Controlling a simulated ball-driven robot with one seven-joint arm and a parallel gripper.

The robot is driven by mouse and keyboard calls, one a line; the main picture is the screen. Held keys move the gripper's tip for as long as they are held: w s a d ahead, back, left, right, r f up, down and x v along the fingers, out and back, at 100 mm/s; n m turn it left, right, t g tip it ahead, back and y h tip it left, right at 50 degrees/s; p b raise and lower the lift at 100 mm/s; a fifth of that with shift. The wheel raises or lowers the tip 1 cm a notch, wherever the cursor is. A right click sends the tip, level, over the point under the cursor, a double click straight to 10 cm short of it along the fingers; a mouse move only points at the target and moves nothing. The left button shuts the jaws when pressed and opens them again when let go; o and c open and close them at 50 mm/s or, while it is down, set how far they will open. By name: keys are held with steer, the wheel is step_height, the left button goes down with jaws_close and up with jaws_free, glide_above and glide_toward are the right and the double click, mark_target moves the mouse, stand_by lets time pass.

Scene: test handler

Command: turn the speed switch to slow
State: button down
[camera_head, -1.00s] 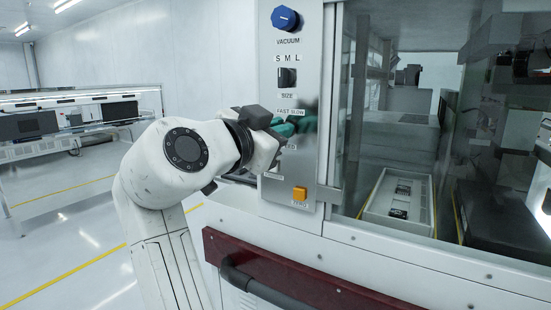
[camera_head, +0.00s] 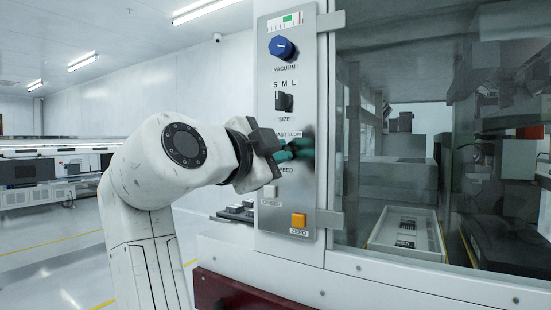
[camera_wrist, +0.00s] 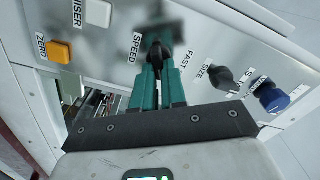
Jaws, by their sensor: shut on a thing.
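The speed switch (camera_wrist: 158,52) is a small dark knob on the metal control panel (camera_head: 309,190). The SPEED label lies beside it in the wrist view. In the head view the FAST and SLOW labels are just above it, FAST partly covered, and the knob is hidden by my fingers. My gripper (camera_head: 303,148) has green fingers and reaches the panel from the left. In the wrist view my gripper (camera_wrist: 159,56) is shut on the switch. I cannot tell which label the switch points to.
Above are the blue vacuum knob (camera_head: 282,47) and the black size switch (camera_head: 284,101). Below are an orange zero button (camera_head: 298,220) and a pale button (camera_head: 269,192). Right of the panel is a glass window with a tray (camera_head: 408,235) behind it. Open floor lies at left.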

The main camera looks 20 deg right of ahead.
stand_by(0.4)
steer(key=c, duration=1.2)
jaws_free()
steer(key=b+v, duration=0.1)
steer(key=v, duration=1)
